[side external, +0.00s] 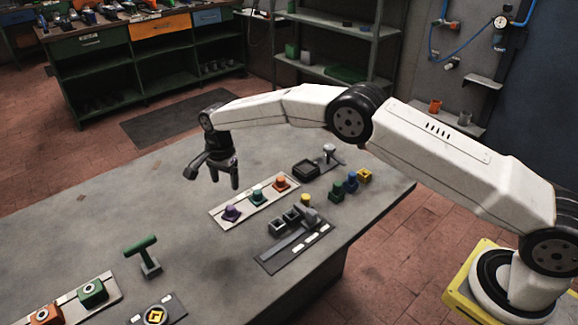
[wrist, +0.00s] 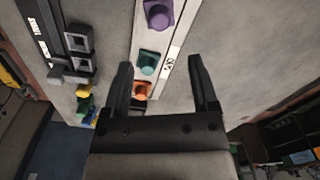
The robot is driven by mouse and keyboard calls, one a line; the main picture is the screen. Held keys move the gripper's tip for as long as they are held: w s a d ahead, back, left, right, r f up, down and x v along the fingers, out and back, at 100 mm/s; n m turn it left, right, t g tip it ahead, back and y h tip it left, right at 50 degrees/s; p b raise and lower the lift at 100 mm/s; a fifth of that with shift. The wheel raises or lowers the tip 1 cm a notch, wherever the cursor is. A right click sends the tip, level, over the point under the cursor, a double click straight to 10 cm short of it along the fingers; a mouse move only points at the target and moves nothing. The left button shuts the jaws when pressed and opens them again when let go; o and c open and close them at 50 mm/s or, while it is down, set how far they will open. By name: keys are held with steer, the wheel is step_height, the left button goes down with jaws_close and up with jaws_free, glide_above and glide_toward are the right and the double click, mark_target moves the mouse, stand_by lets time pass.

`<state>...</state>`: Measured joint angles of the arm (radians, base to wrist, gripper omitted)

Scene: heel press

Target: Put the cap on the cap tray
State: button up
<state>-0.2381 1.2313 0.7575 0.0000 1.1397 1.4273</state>
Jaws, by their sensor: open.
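My gripper (side external: 224,182) is open and empty, pointing down above the table, left of and above a pale strip (side external: 268,206). Its two fingers also show in the wrist view (wrist: 160,63). The strip carries a purple knobbed piece (side external: 231,212), a teal one (side external: 257,193) and an orange one (side external: 281,184), each on its own base. I cannot tell which piece is the cap or which tray is the cap tray.
A dark fixture (side external: 285,249) with grey blocks and a yellow-topped part (side external: 305,199) lies nearer the front edge. Green, blue and yellow blocks (side external: 351,180) stand beside a white-knobbed post (side external: 329,152).

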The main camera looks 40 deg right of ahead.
steer(key=shift+r, duration=1.9)
steer(key=shift+d, duration=0.1)
steer(key=s+d+r+n+t, duration=0.1)
steer(key=s+d+r+n, duration=0.3)
steer(key=s, duration=0.3)
steer(key=s+d+r+n, duration=0.2)
steer(key=s+d+n, duration=0.1)
steer(key=s+d, duration=0.3)
steer(key=s+d+n, duration=0.2)
steer(key=s+n, duration=0.1)
steer(key=s, duration=0.7)
steer(key=s+d+f+n+t, duration=0.1)
steer(key=s+d+n, duration=0.1)
steer(key=s, duration=0.8)
steer(key=shift+s+d+f+n, duration=0.15)
steer(key=shift+s+d+n, duration=0.25)
steer(key=shift+n, duration=0.4)
